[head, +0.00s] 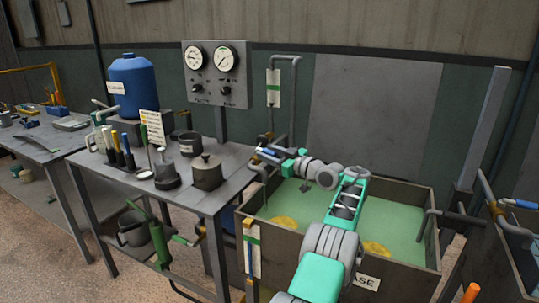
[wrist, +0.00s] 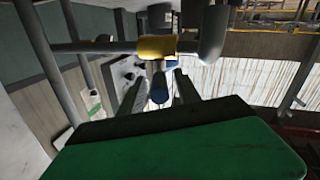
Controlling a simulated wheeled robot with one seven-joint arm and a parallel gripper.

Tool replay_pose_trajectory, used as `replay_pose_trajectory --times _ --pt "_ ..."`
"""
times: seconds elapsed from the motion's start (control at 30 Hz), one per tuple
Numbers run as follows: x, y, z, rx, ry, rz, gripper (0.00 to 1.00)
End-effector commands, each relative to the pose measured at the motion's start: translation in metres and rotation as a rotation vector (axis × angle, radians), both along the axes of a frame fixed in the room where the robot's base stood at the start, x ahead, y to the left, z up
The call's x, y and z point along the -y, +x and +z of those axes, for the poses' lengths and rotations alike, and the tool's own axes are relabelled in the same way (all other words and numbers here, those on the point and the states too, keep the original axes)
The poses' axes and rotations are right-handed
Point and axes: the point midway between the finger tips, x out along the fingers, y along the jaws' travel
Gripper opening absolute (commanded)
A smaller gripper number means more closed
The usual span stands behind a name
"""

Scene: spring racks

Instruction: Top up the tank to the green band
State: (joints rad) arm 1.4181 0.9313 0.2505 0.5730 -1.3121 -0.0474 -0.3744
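The tank (head: 408,187) is a wide open box at the right of the head view, holding pale green liquid. A white strip with a green band (head: 252,238) is on its near left corner; I cannot read the level against it. A pipe with a yellow valve body (head: 262,138) and a blue handle (head: 268,152) stands at the tank's back left. My gripper (head: 276,156) is at this valve. In the wrist view its two dark fingers (wrist: 160,98) are apart, on either side of the blue handle (wrist: 160,88), with gaps showing, below the yellow valve body (wrist: 157,47).
A grey bench (head: 215,200) on the left bears a blue drum (head: 133,86), pots and several bottles. A panel with two gauges (head: 215,70) stands behind it. Another strip with a green mark (head: 273,88) hangs on the pipe. More pipework (head: 490,200) is at the right.

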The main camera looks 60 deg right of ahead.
Motion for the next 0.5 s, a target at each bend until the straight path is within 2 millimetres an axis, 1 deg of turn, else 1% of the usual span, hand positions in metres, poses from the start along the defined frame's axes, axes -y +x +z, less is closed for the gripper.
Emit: replay_pose_trajectory --times 0.27,0.37,0.5 --pt "0.001 -0.003 0.0 0.0 0.0 -0.002 0.41" --pt "0.0 -0.014 -0.001 0.0 0.0 -0.004 0.41" --pt "-0.003 -0.044 -0.001 0.0 0.0 -0.005 0.41"
